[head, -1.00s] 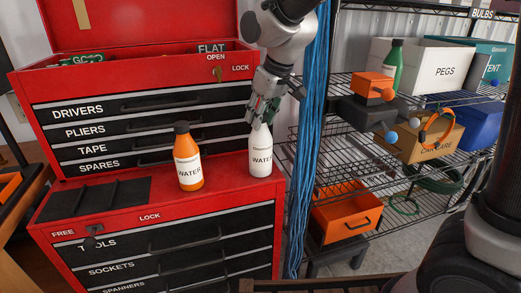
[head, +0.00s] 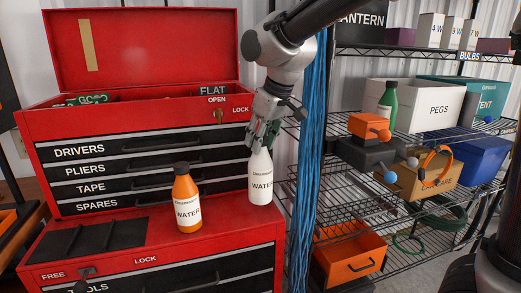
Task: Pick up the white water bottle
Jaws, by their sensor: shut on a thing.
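The white water bottle (head: 261,178), with a "WATER" label, is upright above the right part of the red tool chest's lower top. My gripper (head: 262,143) comes down from above and is shut on the bottle's neck, hiding its cap. The bottle's base seems slightly raised off the red top, but a gap is hard to make out. An orange water bottle (head: 187,205) with a dark cap stands upright to its left, apart from my gripper.
The red tool chest (head: 140,70) has its lid up, with labelled drawers behind the bottles. Blue cables (head: 307,170) hang close to the right of my gripper. Wire shelves on the right hold a white pegs bin (head: 438,110), a green bottle (head: 387,105) and an orange drawer box (head: 350,257).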

